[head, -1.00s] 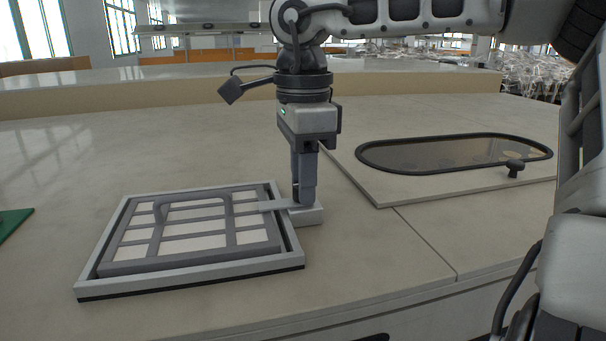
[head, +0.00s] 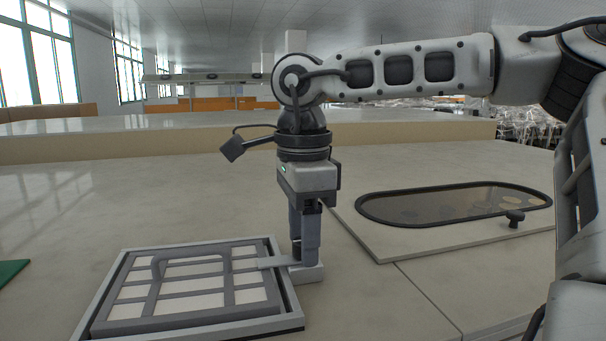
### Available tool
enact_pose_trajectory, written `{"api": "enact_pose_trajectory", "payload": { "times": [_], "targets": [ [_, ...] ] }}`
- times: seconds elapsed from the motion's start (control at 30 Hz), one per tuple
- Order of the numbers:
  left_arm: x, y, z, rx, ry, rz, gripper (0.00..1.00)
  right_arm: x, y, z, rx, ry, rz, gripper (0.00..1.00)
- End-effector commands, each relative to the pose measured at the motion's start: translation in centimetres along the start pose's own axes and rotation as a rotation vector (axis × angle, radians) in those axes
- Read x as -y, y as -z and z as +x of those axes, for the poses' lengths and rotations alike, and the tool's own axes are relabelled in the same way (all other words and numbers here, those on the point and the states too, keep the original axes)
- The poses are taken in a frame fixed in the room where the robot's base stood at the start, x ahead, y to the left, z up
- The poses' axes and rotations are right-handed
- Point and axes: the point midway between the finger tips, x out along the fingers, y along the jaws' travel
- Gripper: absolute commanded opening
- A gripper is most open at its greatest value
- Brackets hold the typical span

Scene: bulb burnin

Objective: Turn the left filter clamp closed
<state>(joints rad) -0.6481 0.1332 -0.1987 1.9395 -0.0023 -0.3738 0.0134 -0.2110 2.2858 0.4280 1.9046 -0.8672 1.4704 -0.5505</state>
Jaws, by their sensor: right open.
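The filter (head: 205,282) is a grey gridded panel with white cells and a raised handle, lying in a light grey frame (head: 270,329) on the counter. A filter clamp (head: 309,273) sits at the frame's right side: a pale block with a flat bar (head: 276,262) that reaches left over the filter's edge. I cannot tell from this view whether it is the left one; no other clamp shows. My right gripper (head: 303,260) points straight down at the clamp block, its fingers open and low around or just above it. Contact is hard to tell. My left gripper is out of view.
To the right, a pale panel (head: 395,246) holds a dark-rimmed oval window (head: 450,205) with a black knob (head: 515,218). A green piece (head: 10,270) lies at the left edge. The counter behind the filter is clear.

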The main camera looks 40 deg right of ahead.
Motion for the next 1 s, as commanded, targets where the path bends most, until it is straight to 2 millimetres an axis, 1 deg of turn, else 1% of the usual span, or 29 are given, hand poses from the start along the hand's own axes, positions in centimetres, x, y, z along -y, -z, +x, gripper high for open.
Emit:
{"api": "enact_pose_trajectory", "payload": {
  "times": [0.07, 0.17, 0.27, 0.5, 0.6, 0.7, 0.83, 1.0],
  "targets": [
    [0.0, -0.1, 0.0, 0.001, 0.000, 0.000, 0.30, 0.1, 0.0, -0.5, 0.000, 0.003, 0.001, 0.48],
    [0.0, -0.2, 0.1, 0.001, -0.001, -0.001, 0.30, 0.1, 0.0, -1.7, 0.001, 0.005, 0.002, 0.48],
    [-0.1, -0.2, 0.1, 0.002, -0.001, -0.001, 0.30, 0.1, 0.0, -3.9, 0.001, 0.007, 0.003, 0.48],
    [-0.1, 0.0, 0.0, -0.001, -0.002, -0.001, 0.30, 0.1, 0.0, -9.9, 0.002, 0.007, 0.003, 0.48],
    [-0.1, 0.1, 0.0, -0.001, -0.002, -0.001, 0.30, 0.1, -0.1, -12.0, 0.002, 0.006, 0.001, 0.48],
    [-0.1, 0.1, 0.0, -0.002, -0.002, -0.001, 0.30, 0.0, 0.0, -13.8, 0.002, 0.005, 0.000, 0.48],
    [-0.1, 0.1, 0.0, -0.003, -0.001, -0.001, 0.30, 0.0, 0.0, -15.2, 0.001, 0.003, 0.001, 0.48],
    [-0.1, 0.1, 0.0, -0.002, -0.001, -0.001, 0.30, 0.0, 0.0, -15.9, 0.001, 0.002, -0.002, 0.48]
  ]
}}
